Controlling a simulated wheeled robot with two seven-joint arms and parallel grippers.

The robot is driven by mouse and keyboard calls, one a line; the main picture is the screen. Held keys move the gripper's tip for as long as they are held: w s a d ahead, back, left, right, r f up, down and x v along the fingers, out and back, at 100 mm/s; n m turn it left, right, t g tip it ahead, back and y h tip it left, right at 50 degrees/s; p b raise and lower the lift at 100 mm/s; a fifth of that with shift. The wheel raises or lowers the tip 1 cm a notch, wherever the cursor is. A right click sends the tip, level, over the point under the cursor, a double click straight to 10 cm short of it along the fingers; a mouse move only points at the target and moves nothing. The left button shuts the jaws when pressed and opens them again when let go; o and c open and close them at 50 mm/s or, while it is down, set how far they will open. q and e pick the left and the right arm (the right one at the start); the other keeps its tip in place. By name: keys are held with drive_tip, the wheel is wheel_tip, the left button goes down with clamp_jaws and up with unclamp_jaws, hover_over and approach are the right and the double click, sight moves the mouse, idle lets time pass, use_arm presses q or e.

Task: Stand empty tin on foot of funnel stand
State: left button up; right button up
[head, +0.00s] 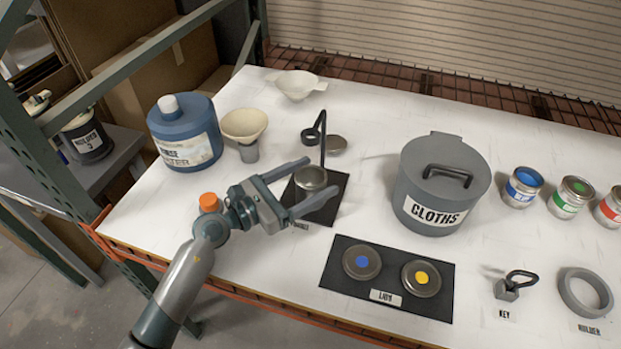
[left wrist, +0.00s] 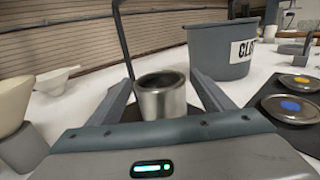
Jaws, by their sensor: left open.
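The empty tin (head: 311,179) is a small open metal can standing upright on the black foot (head: 325,205) of the funnel stand. The stand's thin upright (head: 323,140) rises behind it and carries a dark ring (head: 309,136). My left gripper (head: 306,184) is open, with one finger on each side of the tin. In the left wrist view the tin (left wrist: 162,96) is between the two spread fingers, with a visible gap on both sides. My right gripper is in neither view.
A cream funnel (head: 244,124) in a grey holder and a blue jug (head: 185,135) stand to the left. A grey CLOTHS bin (head: 440,185) stands to the right. A black mat (head: 335,282) with two lids lies in front. Several colour-marked tins stand at the far right.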

use_arm(q)
drive_tip(key=shift+r, duration=0.1)
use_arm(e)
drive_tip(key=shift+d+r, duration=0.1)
use_arm(q)
drive_tip(key=b+v, duration=0.2)
drive_tip(key=v, duration=0.6)
drive_tip(key=shift+b, duration=0.4)
drive_tip(key=b+v, duration=0.1)
drive_tip(key=v, duration=0.2)
drive_tip(key=shift+a, duration=0.2)
drive_tip(key=shift+s+a+r, duration=0.1)
drive_tip(key=shift+s+a, duration=0.15)
drive_tip(key=shift+s, duration=0.05)
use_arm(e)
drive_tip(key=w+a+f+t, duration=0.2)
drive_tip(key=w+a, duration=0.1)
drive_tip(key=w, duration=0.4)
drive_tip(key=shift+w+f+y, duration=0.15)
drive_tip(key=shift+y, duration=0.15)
